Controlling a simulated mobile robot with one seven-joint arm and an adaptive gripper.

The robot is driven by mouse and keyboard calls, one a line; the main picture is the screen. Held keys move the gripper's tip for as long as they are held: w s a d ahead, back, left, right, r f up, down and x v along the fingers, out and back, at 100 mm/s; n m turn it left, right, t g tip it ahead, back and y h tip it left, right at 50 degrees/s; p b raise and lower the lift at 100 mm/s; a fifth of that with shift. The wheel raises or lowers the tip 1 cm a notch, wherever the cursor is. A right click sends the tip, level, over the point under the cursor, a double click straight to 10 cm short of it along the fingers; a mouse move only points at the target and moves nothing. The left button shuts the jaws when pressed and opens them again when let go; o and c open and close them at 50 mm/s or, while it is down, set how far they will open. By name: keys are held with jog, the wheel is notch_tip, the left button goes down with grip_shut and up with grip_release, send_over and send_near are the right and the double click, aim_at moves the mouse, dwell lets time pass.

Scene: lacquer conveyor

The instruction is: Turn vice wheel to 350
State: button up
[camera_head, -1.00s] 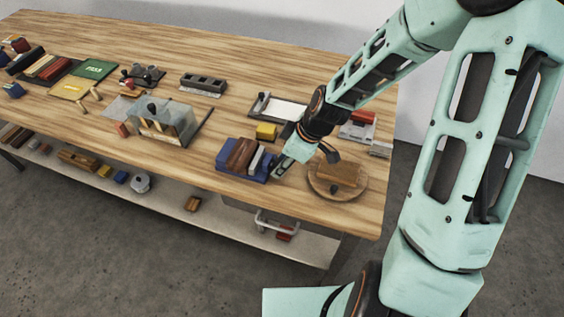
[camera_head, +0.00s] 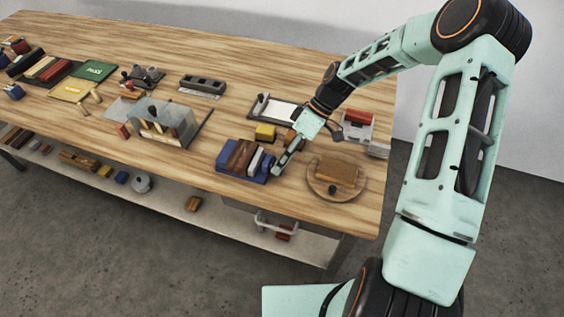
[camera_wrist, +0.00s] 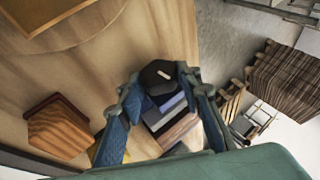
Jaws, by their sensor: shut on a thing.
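The blue vice (camera_head: 227,156) sits near the table's front edge with a brown wooden block (camera_head: 242,153) and a pale grey piece in it. It also shows in the wrist view (camera_wrist: 170,103), beyond my fingers. The vice wheel (camera_wrist: 158,74) is dark with a white mark on its face. My gripper (camera_head: 277,171) is at the vice's right end. In the wrist view the fingers (camera_wrist: 163,79) are on either side of the wheel, shut on it. The wheel is mostly hidden by the gripper in the head view. I cannot read any angle value.
A round wooden board (camera_head: 322,195) with a wooden block stands close to the right of my gripper. A yellow block (camera_head: 265,132) and a framed white tray (camera_head: 280,111) lie behind. A glass-sided box (camera_head: 178,122) stands to the left. The table's front edge is near.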

jog(key=shift+w+f+g, duration=0.1)
jog(key=shift+g, duration=0.4)
jog(key=shift+d, duration=0.1)
jog(key=o, duration=1.2)
jog(key=shift+c, duration=0.2)
